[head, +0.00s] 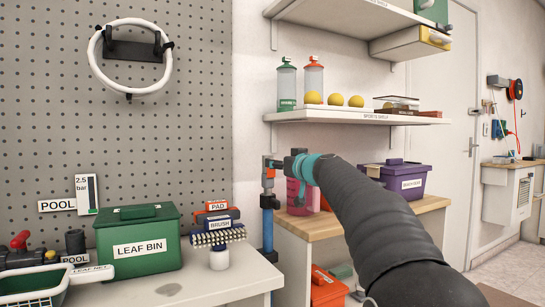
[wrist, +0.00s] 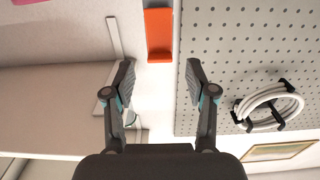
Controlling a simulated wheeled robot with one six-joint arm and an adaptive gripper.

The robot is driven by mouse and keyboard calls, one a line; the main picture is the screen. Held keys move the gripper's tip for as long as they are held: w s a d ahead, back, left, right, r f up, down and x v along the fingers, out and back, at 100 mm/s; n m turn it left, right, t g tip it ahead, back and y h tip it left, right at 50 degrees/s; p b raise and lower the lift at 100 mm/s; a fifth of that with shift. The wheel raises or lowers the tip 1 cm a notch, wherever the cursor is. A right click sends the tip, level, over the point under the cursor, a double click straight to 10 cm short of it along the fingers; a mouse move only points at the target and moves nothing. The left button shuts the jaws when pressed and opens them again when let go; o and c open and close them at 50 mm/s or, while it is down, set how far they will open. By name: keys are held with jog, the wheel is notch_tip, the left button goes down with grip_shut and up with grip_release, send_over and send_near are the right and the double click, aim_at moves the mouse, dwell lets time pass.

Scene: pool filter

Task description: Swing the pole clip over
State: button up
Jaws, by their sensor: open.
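A blue pole (head: 268,232) stands upright at the right end of the white counter, in front of the wall strip beside the pegboard. An orange-red piece (head: 268,183), which looks like the pole clip, shows near the pole's top. In the wrist view, an orange bar (wrist: 158,35) lies against the white wall beside the pegboard edge; I cannot tell if it is the same piece. My gripper (wrist: 160,82) is open and empty, its fingers apart with bare wall between them. The bar lies above the fingertips in that picture, apart from them. In the head view my arm partly hides the gripper.
A pegboard (head: 200,110) with a white hose ring (head: 96,62) is at left. The green leaf bin (head: 138,262) and a brush (head: 218,236) stand on the counter. A shelf (head: 300,115) with bottles and yellow balls is above my gripper. A purple box (head: 402,172) is behind my arm.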

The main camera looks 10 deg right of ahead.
jog(key=shift+p+x, duration=0.8)
jog(key=shift+x, duration=1.45)
grip_shut()
